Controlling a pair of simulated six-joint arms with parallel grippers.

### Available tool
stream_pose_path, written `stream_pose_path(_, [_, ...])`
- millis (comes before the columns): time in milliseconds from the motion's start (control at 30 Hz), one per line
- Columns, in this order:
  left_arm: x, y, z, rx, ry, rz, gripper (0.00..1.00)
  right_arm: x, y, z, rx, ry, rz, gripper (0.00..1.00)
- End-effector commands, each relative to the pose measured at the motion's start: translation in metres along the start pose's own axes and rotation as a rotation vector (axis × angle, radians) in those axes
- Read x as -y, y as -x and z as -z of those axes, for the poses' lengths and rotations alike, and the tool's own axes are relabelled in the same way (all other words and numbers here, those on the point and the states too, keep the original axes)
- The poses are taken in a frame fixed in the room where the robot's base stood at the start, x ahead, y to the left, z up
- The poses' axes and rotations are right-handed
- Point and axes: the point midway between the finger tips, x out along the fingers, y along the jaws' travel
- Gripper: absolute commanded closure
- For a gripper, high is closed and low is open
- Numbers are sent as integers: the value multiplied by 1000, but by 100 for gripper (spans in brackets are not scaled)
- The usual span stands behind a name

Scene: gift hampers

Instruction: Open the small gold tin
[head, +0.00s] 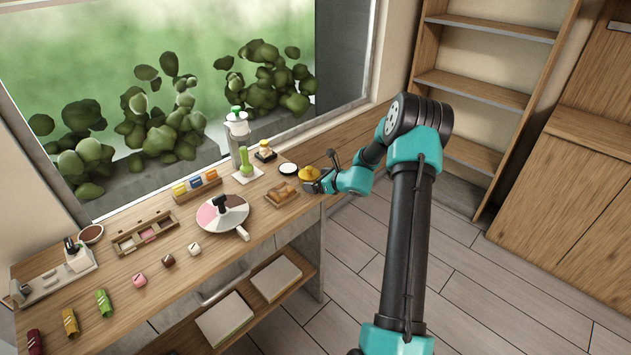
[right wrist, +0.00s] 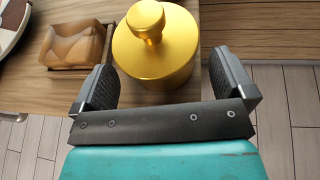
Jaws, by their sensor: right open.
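The small gold tin (head: 309,173) stands at the right end of the wooden counter in the head view. In the right wrist view the gold tin (right wrist: 158,48) is large, with its lid on and a round knob on top. My right gripper (head: 318,186) is beside the tin on its near side. In the right wrist view my right gripper (right wrist: 164,80) is open, with its two dark fingers on either side of the tin's near edge and nothing clearly held. The lower part of the tin is partly hidden. My left gripper is not in view.
A wooden tray with tan items (head: 282,193) sits just left of the tin; it also shows in the right wrist view (right wrist: 75,45). A small white-topped dish (head: 288,168) and a round divided plate (head: 222,215) are further left. The counter's edge is close by the tin.

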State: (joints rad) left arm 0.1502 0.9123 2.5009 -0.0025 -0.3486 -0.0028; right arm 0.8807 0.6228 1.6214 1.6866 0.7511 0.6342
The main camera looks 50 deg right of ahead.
Motion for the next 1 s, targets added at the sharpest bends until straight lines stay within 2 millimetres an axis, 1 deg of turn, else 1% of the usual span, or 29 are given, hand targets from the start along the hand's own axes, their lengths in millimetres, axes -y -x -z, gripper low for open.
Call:
stream_pose_path(400, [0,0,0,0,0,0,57,1,75,-1,1,2,2,0])
stream_pose_path(533, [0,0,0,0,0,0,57,1,95,-1,1,1,2,0])
stream_pose_path(700, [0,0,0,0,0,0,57,0,108,-1,1,1,0,0])
stream_pose_path(1000, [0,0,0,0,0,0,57,0,110,-1,1,1,-1,0])
